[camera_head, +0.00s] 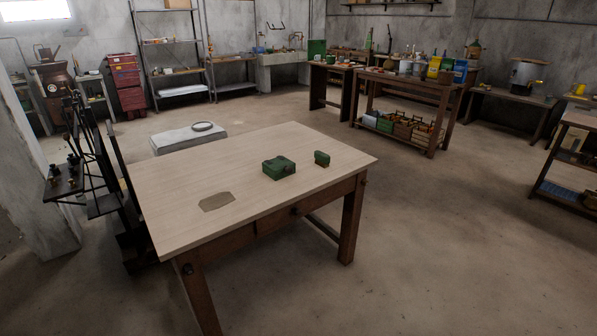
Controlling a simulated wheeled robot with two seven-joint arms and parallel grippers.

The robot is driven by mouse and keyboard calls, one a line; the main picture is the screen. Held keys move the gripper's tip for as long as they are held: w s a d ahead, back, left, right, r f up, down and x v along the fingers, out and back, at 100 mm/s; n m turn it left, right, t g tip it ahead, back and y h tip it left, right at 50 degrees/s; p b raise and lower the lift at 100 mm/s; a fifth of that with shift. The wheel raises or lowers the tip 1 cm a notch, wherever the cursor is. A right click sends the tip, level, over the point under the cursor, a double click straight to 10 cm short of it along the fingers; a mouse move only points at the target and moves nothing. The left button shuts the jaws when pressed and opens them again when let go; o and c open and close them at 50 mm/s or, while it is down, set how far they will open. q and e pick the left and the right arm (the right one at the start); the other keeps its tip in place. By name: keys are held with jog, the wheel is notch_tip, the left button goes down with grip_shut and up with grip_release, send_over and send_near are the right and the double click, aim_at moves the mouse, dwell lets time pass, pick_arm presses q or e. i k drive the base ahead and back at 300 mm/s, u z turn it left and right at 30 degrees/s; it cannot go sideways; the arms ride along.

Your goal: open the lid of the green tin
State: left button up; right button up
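A green tin (279,168) sits on the wooden table (165,185), right of the table's middle. Its top looks closed, though it is small in the view and I cannot make out the lid's seam clearly. A second, smaller green object (322,158) stands on the table just right of the tin, apart from it, near the right end. Neither of my grippers shows in the head view.
A flat brown patch (217,202) lies on the table's front left part. A dark metal beam scale (92,150) stands beyond the table's left end. A low pale platform (188,137) is behind the table. The floor in front and right is clear.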

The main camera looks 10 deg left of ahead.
aim_at(279, 163)
jog(key=z, duration=1.4)
jog(key=i, duration=3)
jog(key=u, duration=2.45)
